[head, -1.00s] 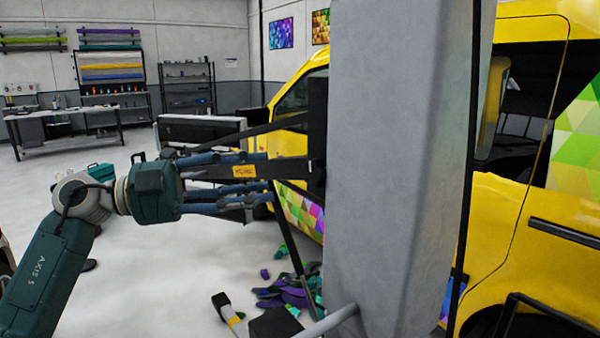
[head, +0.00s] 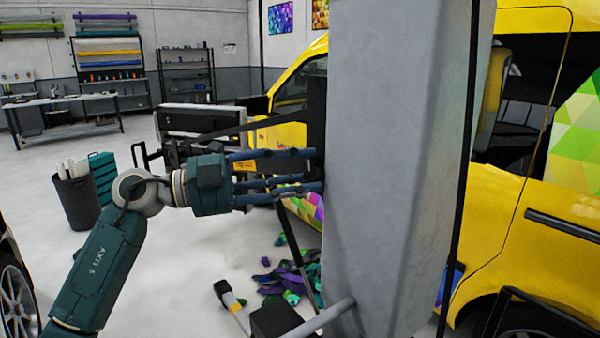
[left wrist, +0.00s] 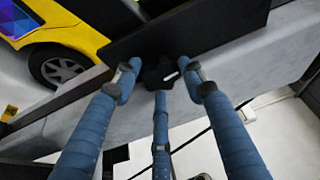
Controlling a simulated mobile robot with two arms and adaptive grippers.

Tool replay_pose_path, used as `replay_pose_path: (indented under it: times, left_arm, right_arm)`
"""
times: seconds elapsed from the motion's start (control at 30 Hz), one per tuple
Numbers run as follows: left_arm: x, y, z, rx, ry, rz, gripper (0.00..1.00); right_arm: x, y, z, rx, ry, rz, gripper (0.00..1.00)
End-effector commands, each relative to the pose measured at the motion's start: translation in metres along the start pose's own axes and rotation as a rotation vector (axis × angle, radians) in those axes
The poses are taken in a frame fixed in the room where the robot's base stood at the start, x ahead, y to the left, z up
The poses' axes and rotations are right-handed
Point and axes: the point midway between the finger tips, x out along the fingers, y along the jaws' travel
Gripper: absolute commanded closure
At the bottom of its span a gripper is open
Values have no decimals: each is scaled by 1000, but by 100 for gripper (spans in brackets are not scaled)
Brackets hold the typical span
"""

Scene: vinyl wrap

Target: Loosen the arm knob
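The arm knob (left wrist: 157,73) is a small black lobed knob with a white mark, on the underside of a black plate in the left wrist view. My left gripper (head: 316,170) has three blue fingers, which point right toward the tall grey body (head: 390,160) in the head view. In the left wrist view its fingertips (left wrist: 158,84) are spread around the knob, two on its sides and one below. I see no clear contact. The knob is hidden in the head view. My right gripper is not in view.
A dark arm (head: 240,128) runs left from the grey body just above my fingers. A yellow van (head: 530,130) stands behind and right. Colourful scraps (head: 290,280) lie on the floor.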

Motion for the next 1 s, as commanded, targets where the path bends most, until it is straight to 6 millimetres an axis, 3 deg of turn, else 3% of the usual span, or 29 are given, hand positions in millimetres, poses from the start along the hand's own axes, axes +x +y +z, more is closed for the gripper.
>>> replay_pose_path:
  times: [0.17,0.47,0.87,0.9,1.0]
  left_arm:
    - [0,-1,0,-34,0,-13,85]
    - [0,-1,-2,-354,1,-144,85]
    - [0,2,-1,-399,1,-168,85]
    - [0,2,-1,-399,1,-168,52]
    - [0,2,-1,-398,1,-167,52]
  right_arm:
    - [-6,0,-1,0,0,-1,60]
    - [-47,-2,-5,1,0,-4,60]
    - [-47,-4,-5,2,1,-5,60]
    - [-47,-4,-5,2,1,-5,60]
    - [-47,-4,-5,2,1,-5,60]
